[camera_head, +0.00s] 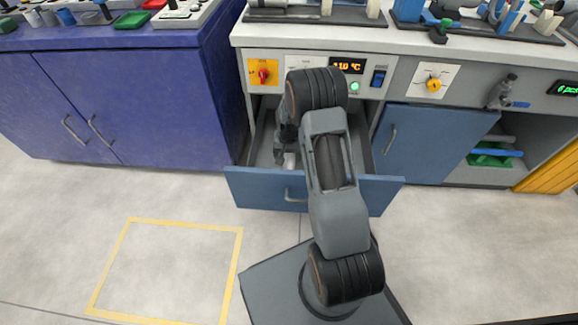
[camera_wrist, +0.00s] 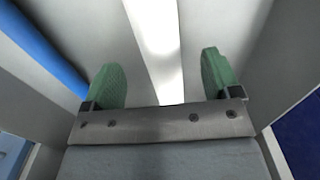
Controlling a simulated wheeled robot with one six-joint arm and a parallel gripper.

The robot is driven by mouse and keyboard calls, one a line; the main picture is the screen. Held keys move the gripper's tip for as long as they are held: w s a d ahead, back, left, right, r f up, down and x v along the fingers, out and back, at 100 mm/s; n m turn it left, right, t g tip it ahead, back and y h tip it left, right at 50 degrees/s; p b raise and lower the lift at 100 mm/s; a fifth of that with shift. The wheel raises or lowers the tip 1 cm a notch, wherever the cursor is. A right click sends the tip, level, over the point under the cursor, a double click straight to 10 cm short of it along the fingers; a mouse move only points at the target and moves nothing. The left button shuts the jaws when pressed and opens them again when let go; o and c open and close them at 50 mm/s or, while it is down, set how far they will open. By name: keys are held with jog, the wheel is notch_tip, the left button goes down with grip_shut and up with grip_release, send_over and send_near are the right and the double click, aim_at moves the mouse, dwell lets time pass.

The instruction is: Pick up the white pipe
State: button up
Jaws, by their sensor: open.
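The white pipe (camera_wrist: 155,35) shows in the wrist view as a bright straight strip on a grey surface, running from the top edge down between my fingers. My gripper (camera_wrist: 161,62) is open, with one green finger on each side of the pipe and a gap on both sides. The pipe's near end is hidden behind the gripper's metal bar. In the head view my gripper (camera_head: 283,152) reaches down into the open drawer (camera_head: 262,188). A small white part of the pipe (camera_head: 289,161) shows there; my arm hides much of the drawer.
Grey drawer walls stand close on both sides. The workbench (camera_head: 420,40) carries several fittings. A purple cabinet (camera_head: 120,100) stands left, and a blue cabinet door (camera_head: 430,140) right. The floor is clear.

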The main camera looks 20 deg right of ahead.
aim_at(289, 161)
jog(key=shift+d+f+b, duration=0.1)
jog(key=shift+f+b, duration=1.5)
jog(key=shift+f, duration=1.6)
jog(key=shift+r, duration=0.1)
jog(key=c, duration=1.1)
jog(key=shift+r, duration=0.1)
